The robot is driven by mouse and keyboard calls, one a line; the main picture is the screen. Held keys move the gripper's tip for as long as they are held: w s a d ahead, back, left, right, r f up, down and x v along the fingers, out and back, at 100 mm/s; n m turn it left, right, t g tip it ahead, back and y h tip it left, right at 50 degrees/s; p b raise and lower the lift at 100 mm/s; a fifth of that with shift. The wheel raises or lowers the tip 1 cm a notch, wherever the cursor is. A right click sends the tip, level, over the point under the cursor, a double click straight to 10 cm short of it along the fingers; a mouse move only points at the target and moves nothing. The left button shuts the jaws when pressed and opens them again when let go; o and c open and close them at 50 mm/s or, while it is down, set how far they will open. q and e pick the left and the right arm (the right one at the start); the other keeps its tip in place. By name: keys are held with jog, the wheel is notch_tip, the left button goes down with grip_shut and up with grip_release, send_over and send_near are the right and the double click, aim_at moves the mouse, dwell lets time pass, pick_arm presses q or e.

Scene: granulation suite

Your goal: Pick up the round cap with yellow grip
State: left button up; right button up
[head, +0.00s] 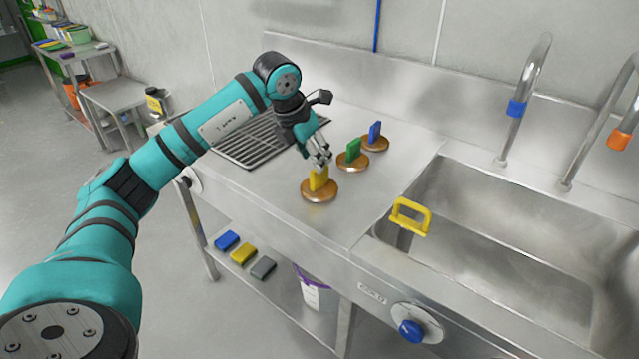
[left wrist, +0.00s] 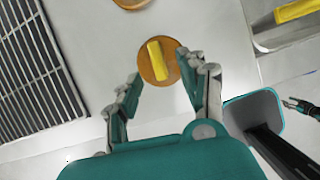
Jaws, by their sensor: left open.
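The round cap with yellow grip (head: 318,193) stands on the steel counter, a copper-brown disc with an upright yellow bar. It also shows in the left wrist view (left wrist: 157,62), just ahead of the fingers. My left gripper (head: 319,160) is open and empty, pointing down just above the yellow grip. In the left wrist view its fingertips (left wrist: 160,77) lie apart on either side of the disc's near part. My right gripper (left wrist: 300,106) shows small at the right edge of the left wrist view; its jaw state is unclear.
Similar caps with a green grip (head: 353,150) and a blue grip (head: 375,134) stand behind, to the right. A drain grate (head: 258,140) lies left. A sink (head: 500,235) with a yellow handle (head: 410,216) at its left is on the right.

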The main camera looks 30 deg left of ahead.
aim_at(319, 180)
pick_arm(q)
jog(key=x, duration=0.3)
jog(key=p+x, duration=0.1)
jog(key=x, duration=0.1)
jog(key=shift+w+a+f, duration=0.1)
jog(key=shift+w+f, duration=0.2)
jog(key=shift+w, duration=0.05)
grip_shut()
jog(key=shift+r, duration=0.1)
